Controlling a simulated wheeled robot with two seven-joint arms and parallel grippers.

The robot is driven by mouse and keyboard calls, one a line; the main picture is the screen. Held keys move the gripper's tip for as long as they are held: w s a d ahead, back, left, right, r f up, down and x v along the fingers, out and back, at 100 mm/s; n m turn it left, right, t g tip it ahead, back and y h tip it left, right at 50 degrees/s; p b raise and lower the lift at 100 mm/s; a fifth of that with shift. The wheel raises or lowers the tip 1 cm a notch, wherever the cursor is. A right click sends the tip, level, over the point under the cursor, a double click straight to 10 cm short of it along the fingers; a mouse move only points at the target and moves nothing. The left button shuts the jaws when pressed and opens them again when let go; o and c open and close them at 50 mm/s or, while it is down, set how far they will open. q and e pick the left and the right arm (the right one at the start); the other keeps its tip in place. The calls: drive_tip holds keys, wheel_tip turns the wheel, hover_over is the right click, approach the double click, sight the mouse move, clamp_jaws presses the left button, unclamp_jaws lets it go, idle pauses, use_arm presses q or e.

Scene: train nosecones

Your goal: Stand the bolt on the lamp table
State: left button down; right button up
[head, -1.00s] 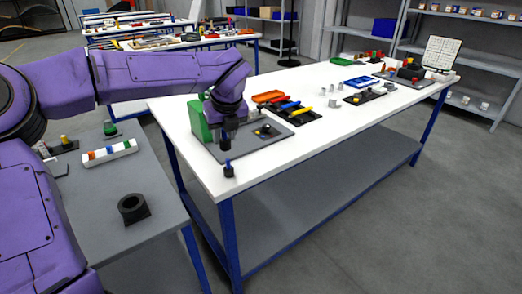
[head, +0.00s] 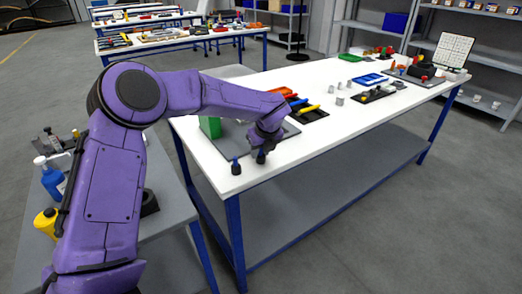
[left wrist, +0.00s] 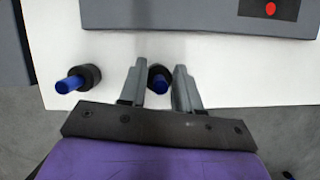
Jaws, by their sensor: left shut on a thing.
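My left gripper (head: 263,148) is low over the near left part of the white-topped table (head: 300,160). It is shut on a bolt with a black head and a blue shank, which shows between the fingers in the left wrist view (left wrist: 159,79). The bolt's base looks at or just above the tabletop; I cannot tell if it touches. A second, similar black and blue bolt (head: 236,167) stands upright to its left, near the table's corner; it also shows in the left wrist view (left wrist: 77,79). My right gripper is not in view.
A green block (head: 210,127) and a grey board (left wrist: 215,15) lie behind the gripper. Red, blue and yellow tools (head: 298,103) lie farther back. A grey side table (head: 170,190) stands left with a blue bottle (head: 52,178). The white top right of the gripper is clear.

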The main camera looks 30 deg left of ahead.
use_arm(q)
drive_tip(key=shift+f, duration=0.15)
drive_tip(key=c, duration=0.8)
unclamp_jaws()
drive_tip(key=shift+d+r, duration=0.1)
drive_tip(key=shift+r, duration=0.35)
drive_tip(key=b+v, duration=0.1)
drive_tip(key=v, duration=1)
drive_tip(key=shift+s+d+r, duration=0.1)
drive_tip(key=shift+r, duration=0.15)
